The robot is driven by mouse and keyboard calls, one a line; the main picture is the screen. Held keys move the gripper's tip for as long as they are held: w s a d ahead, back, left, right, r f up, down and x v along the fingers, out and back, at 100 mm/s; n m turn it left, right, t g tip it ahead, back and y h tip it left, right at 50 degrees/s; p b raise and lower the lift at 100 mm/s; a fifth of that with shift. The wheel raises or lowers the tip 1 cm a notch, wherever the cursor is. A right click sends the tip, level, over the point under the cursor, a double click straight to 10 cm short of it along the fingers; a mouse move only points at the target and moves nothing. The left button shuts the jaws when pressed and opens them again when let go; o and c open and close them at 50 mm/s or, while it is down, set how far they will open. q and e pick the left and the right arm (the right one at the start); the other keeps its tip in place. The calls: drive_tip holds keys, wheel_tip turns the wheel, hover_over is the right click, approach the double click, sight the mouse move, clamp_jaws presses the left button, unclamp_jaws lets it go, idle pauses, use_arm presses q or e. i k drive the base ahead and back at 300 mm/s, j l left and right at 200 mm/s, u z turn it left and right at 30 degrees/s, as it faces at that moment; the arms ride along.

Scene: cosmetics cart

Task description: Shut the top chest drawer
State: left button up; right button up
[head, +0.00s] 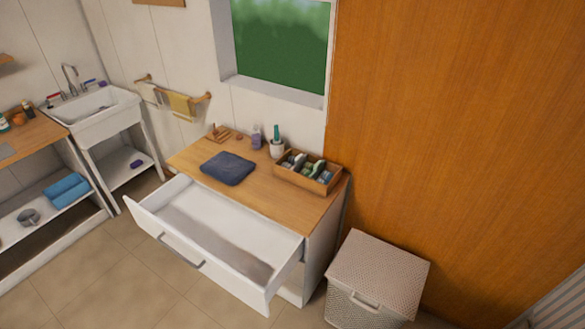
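The chest (322,244) stands against the wall under the window, with a wooden top. Its top drawer (200,264) is pulled far out toward me. The drawer is white and looks empty inside. A grey bar handle (181,251) is on its front face. Neither of my grippers shows in the head view. The lower part of the chest is hidden behind the open drawer.
On the chest top lie a folded dark blue cloth (228,168) and a wooden organizer (307,173). A wicker hamper (377,275) stands right of the chest. A sink (97,109) and open shelving stand left. Tiled floor (120,276) in front is clear.

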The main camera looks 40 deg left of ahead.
sight(247, 254)
drive_tip(key=u, duration=2.4)
